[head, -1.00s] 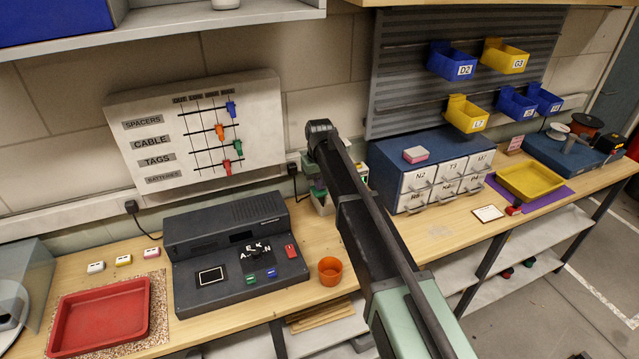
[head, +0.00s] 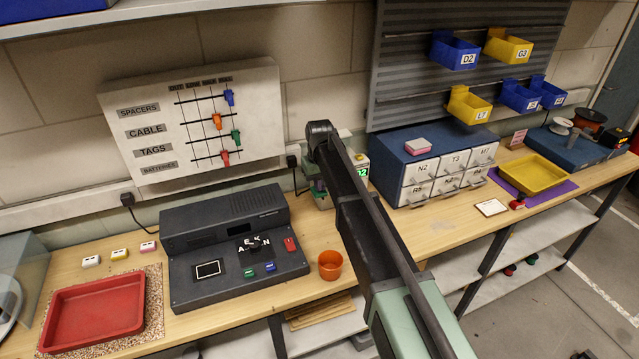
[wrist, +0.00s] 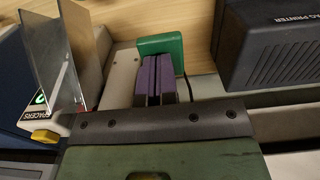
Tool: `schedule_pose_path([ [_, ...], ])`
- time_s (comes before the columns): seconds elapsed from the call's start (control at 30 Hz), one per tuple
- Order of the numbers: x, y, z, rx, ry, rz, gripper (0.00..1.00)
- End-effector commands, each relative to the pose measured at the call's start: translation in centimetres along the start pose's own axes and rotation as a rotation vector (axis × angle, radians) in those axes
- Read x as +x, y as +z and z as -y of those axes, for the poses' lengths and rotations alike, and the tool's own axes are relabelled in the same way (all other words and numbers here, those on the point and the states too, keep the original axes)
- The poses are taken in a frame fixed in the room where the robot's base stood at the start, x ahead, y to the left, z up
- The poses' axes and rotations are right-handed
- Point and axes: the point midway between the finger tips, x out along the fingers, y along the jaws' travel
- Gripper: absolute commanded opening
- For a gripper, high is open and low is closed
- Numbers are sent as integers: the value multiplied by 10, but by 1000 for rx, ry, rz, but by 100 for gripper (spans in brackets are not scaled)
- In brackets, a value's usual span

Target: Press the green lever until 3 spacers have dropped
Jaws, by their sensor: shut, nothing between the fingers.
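The green lever (wrist: 174,45) shows in the wrist view at the far end of a pale grey dispenser (wrist: 122,72). My gripper (wrist: 160,60) has purple fingers side by side, shut and empty. Their tips overlap the lever in the picture; I cannot tell whether they press on it. A label reading SPACERS (wrist: 37,116) and a green-lit display (wrist: 40,97) show at left, beside clear panels. In the head view the dispenser is partly behind my arm, and its green display (head: 362,172) seems to read 2. I see no loose spacers.
The dark tag printer (wrist: 270,45) stands close to the right of the dispenser in the wrist view. In the head view an orange cup (head: 330,265) is in front, a blue drawer cabinet (head: 400,165) to the right and a red tray (head: 95,312) at far left.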

Motion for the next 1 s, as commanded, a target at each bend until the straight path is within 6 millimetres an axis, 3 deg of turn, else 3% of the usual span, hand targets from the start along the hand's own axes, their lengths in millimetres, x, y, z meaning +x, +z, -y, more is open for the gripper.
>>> schedule_pose_path([
  [0.5, -125, 0, -1, 2, 1, -7, 0],
  [0.67, -138, 0, -1, 2, 1, -7, 0],
  [1.0, -135, 0, -2, 2, 1, -7, 0],
])
